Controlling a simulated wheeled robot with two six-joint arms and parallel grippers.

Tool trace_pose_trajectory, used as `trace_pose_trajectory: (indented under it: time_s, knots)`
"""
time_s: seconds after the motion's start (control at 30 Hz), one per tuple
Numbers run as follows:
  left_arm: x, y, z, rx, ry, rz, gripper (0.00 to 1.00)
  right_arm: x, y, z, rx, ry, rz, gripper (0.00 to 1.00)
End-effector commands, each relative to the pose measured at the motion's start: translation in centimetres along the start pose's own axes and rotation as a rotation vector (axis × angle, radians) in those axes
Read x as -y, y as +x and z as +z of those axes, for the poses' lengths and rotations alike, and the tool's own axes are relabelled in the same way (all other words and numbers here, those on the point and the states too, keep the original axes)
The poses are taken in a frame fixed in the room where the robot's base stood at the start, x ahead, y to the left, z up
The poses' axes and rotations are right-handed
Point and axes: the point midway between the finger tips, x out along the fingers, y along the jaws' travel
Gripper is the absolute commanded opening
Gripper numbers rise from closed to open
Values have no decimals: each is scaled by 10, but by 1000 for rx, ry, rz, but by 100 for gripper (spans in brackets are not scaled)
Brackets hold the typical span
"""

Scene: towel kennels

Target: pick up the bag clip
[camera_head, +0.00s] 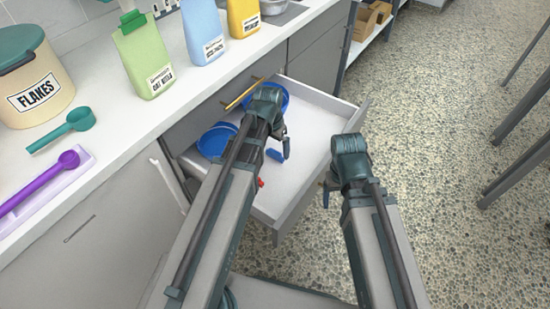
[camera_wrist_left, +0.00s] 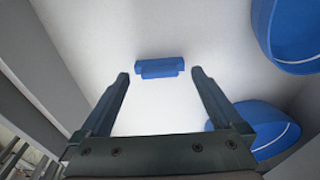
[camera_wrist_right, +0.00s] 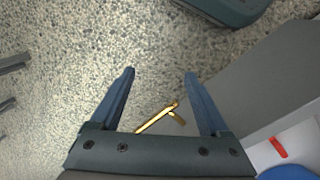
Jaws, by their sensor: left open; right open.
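A small blue bar-shaped piece, which looks like the bag clip (camera_head: 274,155), lies on the white floor of the open drawer. In the left wrist view the clip (camera_wrist_left: 160,68) lies crosswise beyond the fingertips, roughly centred between them. My left gripper (camera_head: 282,144) is over the drawer, open and empty, apart from the clip. My right gripper (camera_wrist_right: 160,75) is open and empty outside the drawer, with the floor and a gold handle (camera_wrist_right: 157,117) below it.
The open drawer (camera_head: 312,104) also holds blue round dishes (camera_head: 214,138) and a small red item (camera_wrist_right: 278,147). The counter (camera_head: 108,118) carries a flakes canister (camera_head: 32,82), scoops and several bags.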

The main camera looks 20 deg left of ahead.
Motion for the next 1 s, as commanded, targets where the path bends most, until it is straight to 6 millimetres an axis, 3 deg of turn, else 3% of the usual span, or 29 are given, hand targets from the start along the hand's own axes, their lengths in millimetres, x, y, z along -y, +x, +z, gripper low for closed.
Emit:
trace_pose_trajectory:
  time_s: [0.03, 0.17, 0.47, 0.8, 1.0]
  knots:
    - [-1, 14, 1, 0, 0, 0, 100, 1, 14, -1, 0, 0, 0, 80]
    - [0, 27, 0, 0, 0, 0, 100, 2, 26, -2, 0, 0, 0, 80]
    - [0, 26, 0, 0, 0, 0, 100, 2, 26, -2, 0, 0, 0, 80]
    - [0, 26, 0, 0, 0, 0, 39, 2, 26, -2, 0, 0, 0, 80]
    - [0, 26, 0, 0, 0, 0, 35, 2, 26, -2, 0, 0, 0, 80]
